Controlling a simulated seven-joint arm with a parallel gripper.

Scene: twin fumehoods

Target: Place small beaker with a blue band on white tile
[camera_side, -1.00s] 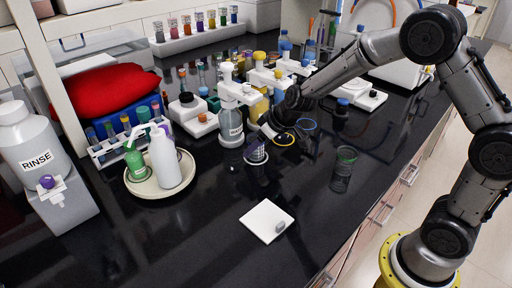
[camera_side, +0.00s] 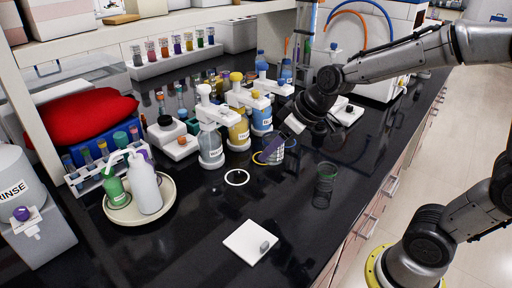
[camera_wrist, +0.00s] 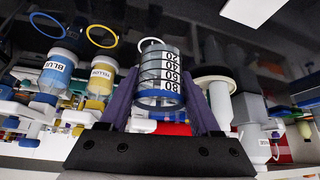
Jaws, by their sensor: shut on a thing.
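My gripper (camera_side: 270,149) is shut on a small clear beaker (camera_side: 277,152), held above the black bench near the bottle row. In the wrist view the beaker (camera_wrist: 160,68) sits between two purple fingers, with a blue band at its near end and markings from 20 to 80. The white tile (camera_side: 242,236) lies on the bench at the front, apart from the beaker, with a small grey object (camera_side: 264,246) on its right part. The tile (camera_wrist: 252,10) also shows at the top of the wrist view.
A white ring (camera_side: 237,177) and a yellow ring (camera_side: 258,158) lie on the bench. A green-banded beaker (camera_side: 325,185) stands to the right. Labelled bottles (camera_side: 238,130) stand behind, and a round tray (camera_side: 168,197) with two bottles is at left. Bench around the tile is clear.

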